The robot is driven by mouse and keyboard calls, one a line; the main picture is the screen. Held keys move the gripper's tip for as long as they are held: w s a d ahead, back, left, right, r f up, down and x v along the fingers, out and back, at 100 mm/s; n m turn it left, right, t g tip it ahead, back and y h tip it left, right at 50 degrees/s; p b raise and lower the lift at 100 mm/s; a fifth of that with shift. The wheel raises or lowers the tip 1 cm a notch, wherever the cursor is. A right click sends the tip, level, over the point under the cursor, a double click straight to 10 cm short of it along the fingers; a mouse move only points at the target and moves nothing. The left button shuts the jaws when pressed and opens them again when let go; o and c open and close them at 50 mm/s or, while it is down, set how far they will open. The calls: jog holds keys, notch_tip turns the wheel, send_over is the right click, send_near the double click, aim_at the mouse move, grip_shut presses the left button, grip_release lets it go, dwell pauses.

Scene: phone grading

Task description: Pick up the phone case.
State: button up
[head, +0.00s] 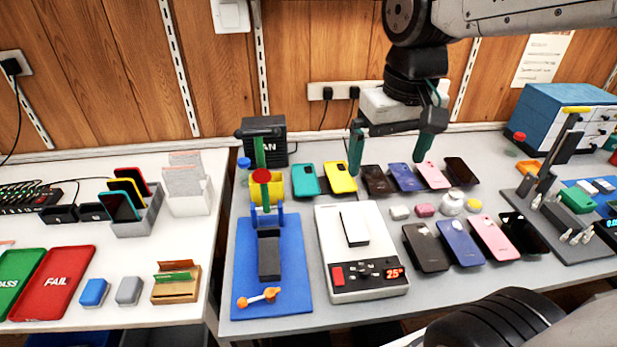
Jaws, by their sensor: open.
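My gripper (390,160) hangs over the back of the grey table, its green fingers spread wide with nothing visible between them. Below and around it lies a back row of flat phone-shaped items: teal (305,181), yellow (340,178), dark brown (377,182), blue (405,179), pink (433,176) and black (461,171). A front row holds a black one (426,249), a blue one (460,244), a pink one (494,238) and a dark glossy one (524,235). I cannot tell surely which are cases and which are phones.
A dark stand (520,205) and blue drawer unit (555,115) stand right.

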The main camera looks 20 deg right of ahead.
jog(key=w+f, duration=0.2)
jog(key=w, duration=1)
jog(key=m+g, duration=0.1)
jog(key=m, duration=0.1)
send_over(305, 179)
notch_tip(305, 179, down, 23)
jog(key=shift+s+f, duration=0.1)
jog(key=shift+s, duration=0.05)
notch_tip(305, 179, down, 6)
jog(key=shift+r, duration=0.2)
jog(key=c, duration=1.1)
